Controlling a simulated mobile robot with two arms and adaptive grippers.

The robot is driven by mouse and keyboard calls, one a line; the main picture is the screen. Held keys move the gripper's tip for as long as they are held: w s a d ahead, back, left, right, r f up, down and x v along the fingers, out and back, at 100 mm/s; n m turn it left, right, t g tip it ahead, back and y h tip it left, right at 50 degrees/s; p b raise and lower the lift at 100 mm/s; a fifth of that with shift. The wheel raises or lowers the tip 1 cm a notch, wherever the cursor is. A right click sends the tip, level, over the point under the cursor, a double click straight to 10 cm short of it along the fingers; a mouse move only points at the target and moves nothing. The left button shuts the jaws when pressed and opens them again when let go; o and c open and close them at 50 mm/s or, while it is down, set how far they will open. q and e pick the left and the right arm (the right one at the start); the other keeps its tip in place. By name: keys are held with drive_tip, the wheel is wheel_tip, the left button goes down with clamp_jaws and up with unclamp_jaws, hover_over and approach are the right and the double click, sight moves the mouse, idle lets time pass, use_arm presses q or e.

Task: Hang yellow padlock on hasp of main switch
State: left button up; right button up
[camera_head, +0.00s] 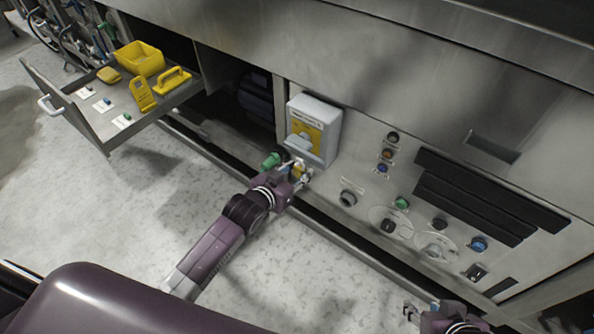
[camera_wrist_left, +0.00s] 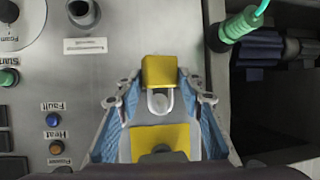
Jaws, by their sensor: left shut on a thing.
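The main switch (camera_head: 313,128) is a light grey box with a yellow plate and a grey handle, mounted on the steel panel. Its yellow plate (camera_wrist_left: 160,140) and part of its face show between my fingers in the left wrist view. My left gripper (camera_head: 300,172) is at the box's lower edge, shut on the yellow padlock (camera_wrist_left: 158,71). The padlock's pale shackle points toward the yellow plate and appears in front of the grey box face. The hasp cannot be made out, nor whether the shackle touches it. My right gripper (camera_head: 410,311) is low at the right, its fingers unclear.
A green connector (camera_head: 271,160) sticks out just left of my left gripper; it also shows in the left wrist view (camera_wrist_left: 238,26). Buttons and knobs line the panel to the right. An open drawer (camera_head: 120,128) holds a yellow bin (camera_head: 139,58), yellow lockout parts and tags.

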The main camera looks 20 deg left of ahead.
idle(0.4)
use_arm(q)
drive_tip(key=o, duration=1.3)
drive_tip(key=v, duration=1.2)
